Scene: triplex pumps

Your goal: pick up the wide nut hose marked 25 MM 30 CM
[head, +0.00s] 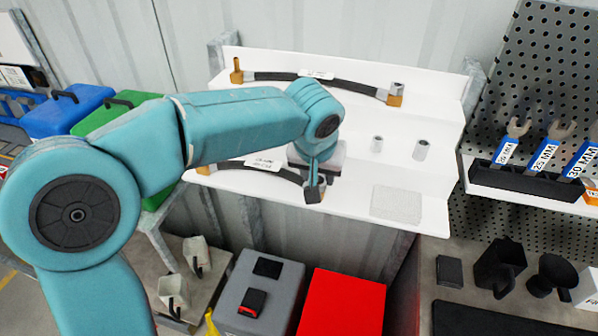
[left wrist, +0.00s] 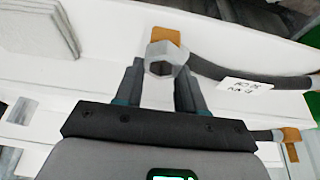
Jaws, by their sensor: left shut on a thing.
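A dark hose (head: 232,165) with a white tag lies along the lower white shelf, brass showing at its left end. My left gripper (head: 314,190) is at its right end, pointing down, and hides much of that end in the head view. In the left wrist view the hose's grey hex nut (left wrist: 164,60) sits between the two fingers of the gripper (left wrist: 160,78), with brass behind it. The gripper is shut on this end. The tag (left wrist: 247,86) appears upside down and I cannot read it surely. My right gripper is not in view.
A second tagged hose (head: 352,88) with brass ends lies on the upper shelf. Two small grey fittings (head: 421,149) stand right of my gripper, with a flat grey pad (head: 396,205) below them. Wrenches (head: 545,150) stand at the right. A red box (head: 342,303) is below.

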